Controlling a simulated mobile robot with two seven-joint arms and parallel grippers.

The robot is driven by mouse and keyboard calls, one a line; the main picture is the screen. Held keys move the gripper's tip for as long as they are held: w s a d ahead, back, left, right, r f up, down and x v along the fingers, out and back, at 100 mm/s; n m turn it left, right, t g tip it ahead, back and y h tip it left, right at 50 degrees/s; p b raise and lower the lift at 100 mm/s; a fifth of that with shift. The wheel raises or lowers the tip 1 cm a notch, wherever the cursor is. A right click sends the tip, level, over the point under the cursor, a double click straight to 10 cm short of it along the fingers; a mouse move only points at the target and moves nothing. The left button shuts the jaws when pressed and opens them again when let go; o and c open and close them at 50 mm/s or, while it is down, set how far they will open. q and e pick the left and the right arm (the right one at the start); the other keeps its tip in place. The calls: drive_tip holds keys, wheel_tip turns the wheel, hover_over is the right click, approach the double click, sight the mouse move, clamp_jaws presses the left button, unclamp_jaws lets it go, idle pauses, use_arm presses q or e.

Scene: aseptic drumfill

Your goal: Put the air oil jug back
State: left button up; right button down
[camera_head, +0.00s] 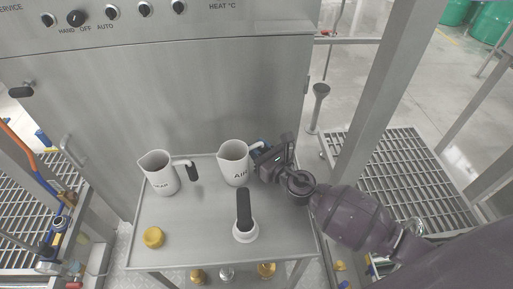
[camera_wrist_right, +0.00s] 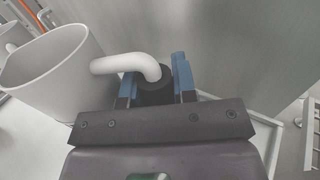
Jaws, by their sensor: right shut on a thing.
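The air oil jug (camera_head: 233,165), a white jug with dark lettering beginning "AIR", stands upright at the back middle of the steel table (camera_head: 200,222); whether its base touches the top I cannot tell. My right gripper (camera_head: 259,152) comes in from the right and is shut on the jug's handle. In the right wrist view the blue fingers (camera_wrist_right: 169,82) sit on both sides of the dark grip at the end of the white handle (camera_wrist_right: 125,63). The jug body (camera_wrist_right: 48,72) is to the left there. My left gripper is not in view.
A second white jug (camera_head: 160,176) with a dark grip stands left on the table. A yellow cap (camera_head: 153,237) lies front left. A white piece with a black upright handle (camera_head: 244,212) stands front middle. A steel cabinet (camera_head: 160,100) rises behind the table.

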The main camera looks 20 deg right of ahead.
drive_tip(key=shift+r, duration=0.2)
drive_tip(key=shift+f, duration=0.25)
drive_tip(key=c, duration=0.9)
unclamp_jaws()
